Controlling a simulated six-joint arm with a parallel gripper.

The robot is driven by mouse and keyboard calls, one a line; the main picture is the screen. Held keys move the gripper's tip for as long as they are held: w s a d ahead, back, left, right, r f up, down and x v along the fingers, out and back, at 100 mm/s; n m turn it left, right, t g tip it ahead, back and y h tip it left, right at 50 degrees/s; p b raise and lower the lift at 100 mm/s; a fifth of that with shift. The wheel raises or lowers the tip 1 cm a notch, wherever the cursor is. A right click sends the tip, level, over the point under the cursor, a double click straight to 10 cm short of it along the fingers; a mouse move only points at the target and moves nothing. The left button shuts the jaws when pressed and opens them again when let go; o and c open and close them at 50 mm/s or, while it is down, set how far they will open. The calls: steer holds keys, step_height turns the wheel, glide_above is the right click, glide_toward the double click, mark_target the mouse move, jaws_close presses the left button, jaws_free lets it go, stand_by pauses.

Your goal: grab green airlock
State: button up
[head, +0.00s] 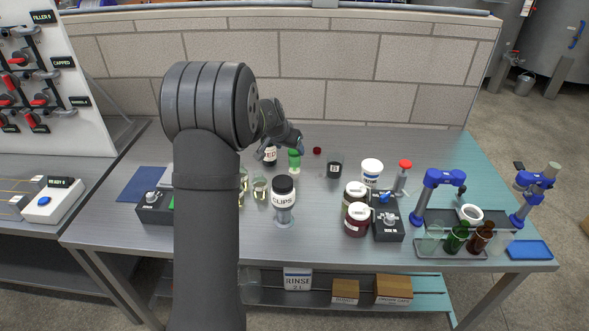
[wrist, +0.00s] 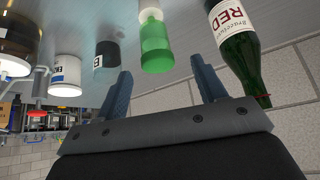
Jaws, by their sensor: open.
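The green airlock (head: 294,157) stands upright on the grey bench near the middle back, green above with a pale lower part. In the wrist view, which shows the scene upside down, the green airlock (wrist: 155,48) lies ahead of the gap between my fingers. My gripper (wrist: 161,66) is open with nothing held. The fingers appear to lie on either side of the airlock in the picture, but I cannot tell whether the tips reach it. In the head view my arm reaches over the bench and its end is beside the airlock, partly hidden by the wrist.
A green bottle labelled RED (wrist: 239,50) stands close beside one finger. A dark jar (head: 334,169) is on the airlock's other side, with a red cap (head: 317,150) behind. The CLIPS jar (head: 284,199), small glasses (head: 260,188) and an enzyme tub (head: 371,171) stand nearby.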

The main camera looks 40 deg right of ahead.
mark_target(292, 152)
steer(key=x, duration=0.3)
steer(key=shift+d+f, duration=0.1)
steer(key=shift+f, duration=0.15)
steer(key=shift+s+x, duration=0.15)
steer(key=shift+x, duration=1.25)
steer(key=shift+s+x, duration=0.1)
steer(key=shift+x, duration=1.25)
steer(key=shift+f, duration=0.1)
steer(key=c, duration=1)
